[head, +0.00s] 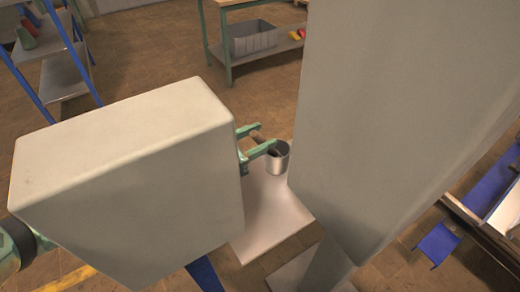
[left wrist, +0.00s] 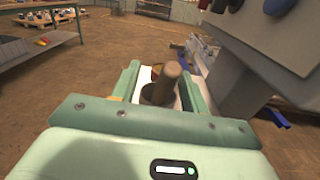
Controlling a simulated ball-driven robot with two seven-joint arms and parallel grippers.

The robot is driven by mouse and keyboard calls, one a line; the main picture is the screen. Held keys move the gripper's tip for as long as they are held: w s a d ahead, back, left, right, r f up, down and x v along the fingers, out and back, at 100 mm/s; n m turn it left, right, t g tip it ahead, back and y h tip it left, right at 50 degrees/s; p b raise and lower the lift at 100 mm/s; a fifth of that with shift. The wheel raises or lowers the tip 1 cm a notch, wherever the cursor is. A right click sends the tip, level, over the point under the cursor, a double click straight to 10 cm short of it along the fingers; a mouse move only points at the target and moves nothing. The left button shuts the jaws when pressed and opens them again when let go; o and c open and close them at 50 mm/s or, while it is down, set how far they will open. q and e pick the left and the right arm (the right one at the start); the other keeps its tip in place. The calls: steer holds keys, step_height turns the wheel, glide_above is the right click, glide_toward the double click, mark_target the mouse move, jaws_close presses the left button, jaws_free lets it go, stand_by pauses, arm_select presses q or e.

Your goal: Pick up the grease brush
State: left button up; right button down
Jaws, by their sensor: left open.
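The grease brush shows in the left wrist view as a brown, round handle (left wrist: 169,76) between my left gripper's fingers. In the head view, only a small dark piece of the brush handle (head: 262,141) shows by the fingers, leaning from a metal cup (head: 278,163). The bristle end is hidden. The cup stands on a light grey tabletop (head: 263,222). My left gripper (head: 264,138) has green fingers, open on either side of the handle; it also shows in the left wrist view (left wrist: 160,76). Contact with the handle cannot be told. My right gripper is not in view.
A large grey block and column cover much of the head view. A bench with a grey bin (head: 253,42) stands at the back, and a blue-framed shelf (head: 62,75) at the left. A blue-and-white structure (head: 490,195) lies at the right. Brown floor is open between them.

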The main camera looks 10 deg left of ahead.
arm_select(q)
jaws_close()
